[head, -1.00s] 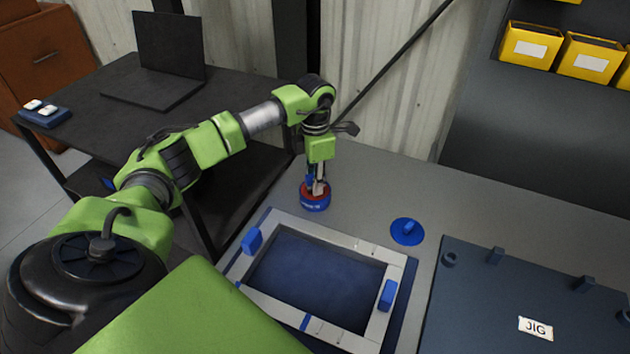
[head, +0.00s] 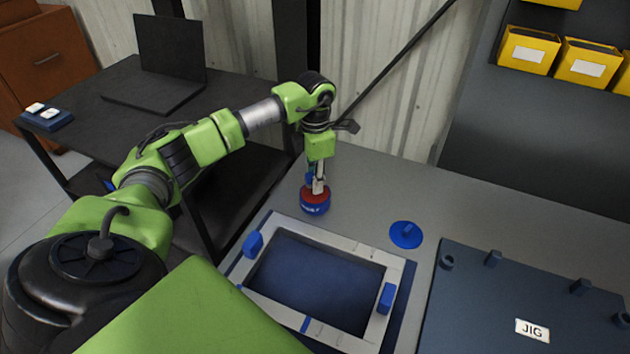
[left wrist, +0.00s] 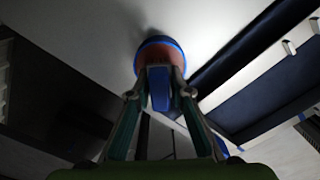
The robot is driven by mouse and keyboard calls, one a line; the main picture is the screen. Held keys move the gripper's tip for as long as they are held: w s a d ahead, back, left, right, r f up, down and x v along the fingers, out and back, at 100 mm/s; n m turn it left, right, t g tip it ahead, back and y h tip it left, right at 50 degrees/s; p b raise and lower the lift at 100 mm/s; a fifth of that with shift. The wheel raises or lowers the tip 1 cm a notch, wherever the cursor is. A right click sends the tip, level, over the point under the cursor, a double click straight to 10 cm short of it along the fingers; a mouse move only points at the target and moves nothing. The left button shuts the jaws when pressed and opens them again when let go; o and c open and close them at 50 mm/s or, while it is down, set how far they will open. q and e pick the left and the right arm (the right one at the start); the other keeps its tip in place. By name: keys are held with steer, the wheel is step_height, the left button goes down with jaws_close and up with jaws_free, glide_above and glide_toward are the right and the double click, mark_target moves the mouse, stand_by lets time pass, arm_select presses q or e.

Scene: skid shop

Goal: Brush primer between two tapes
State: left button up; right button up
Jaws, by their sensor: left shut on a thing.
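My left gripper (head: 318,188) points down over a small round pot (head: 314,207) with a blue outside and a red top. In the left wrist view the gripper (left wrist: 162,82) is shut on a blue brush handle (left wrist: 160,92), and the pot's blue rim (left wrist: 157,41) shows just beyond. The bristles are hidden, so I cannot tell whether they touch the primer. A pale rectangular frame (head: 340,254) surrounds a dark blue panel (head: 315,283) in front of the pot. Narrow blue marks cross the frame's near strip; I cannot tell which are tape edges. My right gripper is out of view.
A blue lid (head: 406,235) lies flat on the grey bench. Blue blocks (head: 253,243) (head: 386,298) stand on the frame. A dark jig plate (head: 490,300) with pegs is at right. Yellow bins (head: 527,49) stand behind. A laptop (head: 160,85) sits on the black table.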

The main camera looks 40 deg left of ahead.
arm_select(q)
steer(key=shift+r+p, duration=1.5)
steer(key=shift+r, duration=1.05)
